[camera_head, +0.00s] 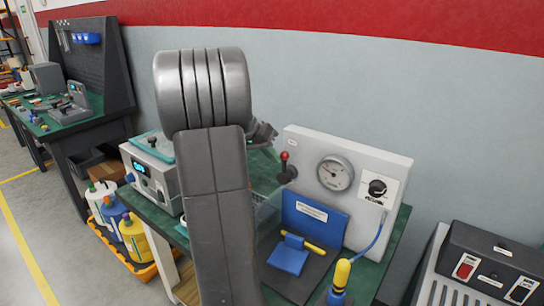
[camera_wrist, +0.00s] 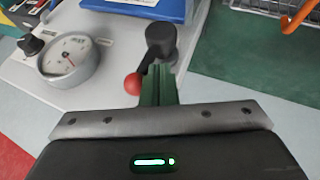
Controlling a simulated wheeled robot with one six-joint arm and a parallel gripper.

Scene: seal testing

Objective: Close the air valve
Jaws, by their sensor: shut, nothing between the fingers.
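A black valve lever with a red ball knob (camera_head: 284,156) sticks out from the left part of the white test panel (camera_head: 300,140). In the wrist view the lever's black hub (camera_wrist: 160,38) is just beyond my fingertips, and the red ball (camera_wrist: 133,84) is close to the left side of my fingers. My gripper (camera_head: 268,134) is up and to the left of the lever in the head view, partly hidden by my arm. In the wrist view my gripper (camera_wrist: 158,84) is shut and empty. I cannot tell whether the fingers touch the lever.
A round pressure gauge (camera_head: 335,173) and a black knob (camera_head: 377,188) are right of the lever. A blue fixture (camera_head: 314,219) with a yellow-handled clamp stands below. A benchtop instrument (camera_head: 149,178) is to the left. My arm hides the bench's middle.

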